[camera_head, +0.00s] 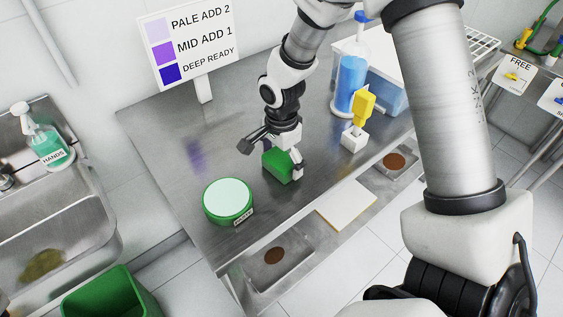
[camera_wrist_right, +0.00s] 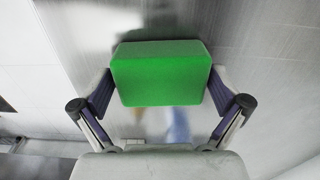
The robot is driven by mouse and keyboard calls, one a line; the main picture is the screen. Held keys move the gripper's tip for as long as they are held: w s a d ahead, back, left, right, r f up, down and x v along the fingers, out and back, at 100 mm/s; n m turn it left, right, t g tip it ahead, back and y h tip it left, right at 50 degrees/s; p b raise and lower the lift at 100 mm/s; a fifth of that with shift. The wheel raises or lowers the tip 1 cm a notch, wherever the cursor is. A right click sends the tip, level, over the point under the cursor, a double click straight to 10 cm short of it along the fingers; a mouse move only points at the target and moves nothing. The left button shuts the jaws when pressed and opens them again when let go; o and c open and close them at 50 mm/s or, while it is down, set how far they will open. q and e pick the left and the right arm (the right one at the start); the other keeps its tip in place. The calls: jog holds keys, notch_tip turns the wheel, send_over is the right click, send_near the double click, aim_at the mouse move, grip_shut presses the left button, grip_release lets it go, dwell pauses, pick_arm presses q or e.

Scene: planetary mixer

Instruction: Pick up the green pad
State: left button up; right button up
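The green pad (camera_head: 277,166) is a small block on the steel table, near the middle of the head view. My right gripper (camera_head: 282,160) comes down over it from above, with one finger on each side. In the right wrist view the green pad (camera_wrist_right: 160,75) fills the space between the two fingers of my right gripper (camera_wrist_right: 160,92), and both fingertips meet its sides. The pad's underside is hidden, so I cannot tell whether it touches the table. My left gripper is not in view.
A round green tub with a pale lid (camera_head: 229,199) stands close to the left of the pad. A blue bottle (camera_head: 350,78) and a yellow-topped white holder (camera_head: 354,138) stand to the right. A colour sign (camera_head: 187,44) stands behind.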

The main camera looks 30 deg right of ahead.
aim_at(281, 158)
jog(key=c, duration=0.6)
notch_tip(281, 158, up, 10)
jog(key=shift+f, duration=0.2)
jog(key=shift+c, duration=0.2)
jog(key=shift+r, duration=0.2)
jog(key=shift+w, duration=0.1)
